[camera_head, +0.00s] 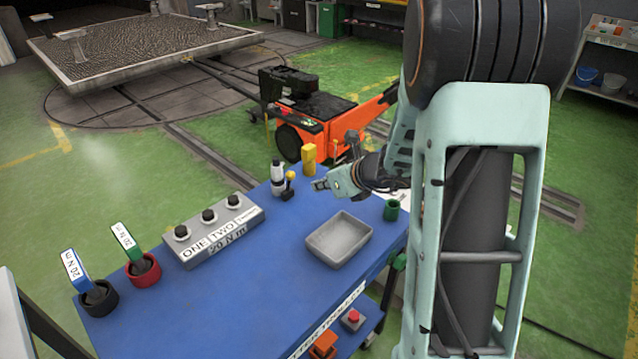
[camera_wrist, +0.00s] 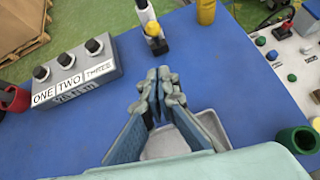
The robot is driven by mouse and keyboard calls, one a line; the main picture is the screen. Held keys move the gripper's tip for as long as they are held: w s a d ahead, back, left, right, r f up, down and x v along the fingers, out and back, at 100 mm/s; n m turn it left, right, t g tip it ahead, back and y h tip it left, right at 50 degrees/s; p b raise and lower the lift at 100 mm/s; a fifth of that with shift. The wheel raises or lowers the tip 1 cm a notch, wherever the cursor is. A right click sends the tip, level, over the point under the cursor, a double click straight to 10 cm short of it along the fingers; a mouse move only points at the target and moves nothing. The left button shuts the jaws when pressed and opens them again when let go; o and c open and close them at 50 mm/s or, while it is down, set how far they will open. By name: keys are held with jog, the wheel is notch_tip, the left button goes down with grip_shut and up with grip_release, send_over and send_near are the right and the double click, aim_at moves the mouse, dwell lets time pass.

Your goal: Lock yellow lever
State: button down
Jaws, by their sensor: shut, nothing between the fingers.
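The yellow lever (camera_head: 290,176) has a small yellow knob above a dark base, near the far edge of the blue table. In the wrist view the yellow lever (camera_wrist: 152,29) stands ahead of my fingertips, nearly in line with them, with blue table between in the picture. My gripper (camera_head: 319,184) is over the table, just right of the lever in the head view, and appears apart from it. In the wrist view my gripper (camera_wrist: 159,72) has its fingertips together with nothing between them.
A grey box with black knobs (camera_head: 214,232) is to the left. A grey tray (camera_head: 339,240) and a green cup (camera_head: 391,210) are nearer and right.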

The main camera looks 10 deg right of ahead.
aim_at(289, 172)
jog(key=w+a+f+p, duration=0.1)
jog(key=w+a+f, duration=0.3)
jog(key=w, duration=0.4)
jog(key=shift+w, duration=0.15)
jog(key=shift+r+p, duration=0.15)
jog(key=shift+p, duration=0.15)
jog(key=r+p, duration=0.1)
jog(key=p, duration=0.3)
jog(key=shift+w+a+g+h, duration=0.25)
jog(key=shift+w+g+h, duration=0.05)
jog(key=shift+w+g, duration=0.1)
jog(key=shift+w+a+r, duration=0.1)
jog(key=shift+w+a, duration=0.35)
jog(key=shift+w, duration=0.25)
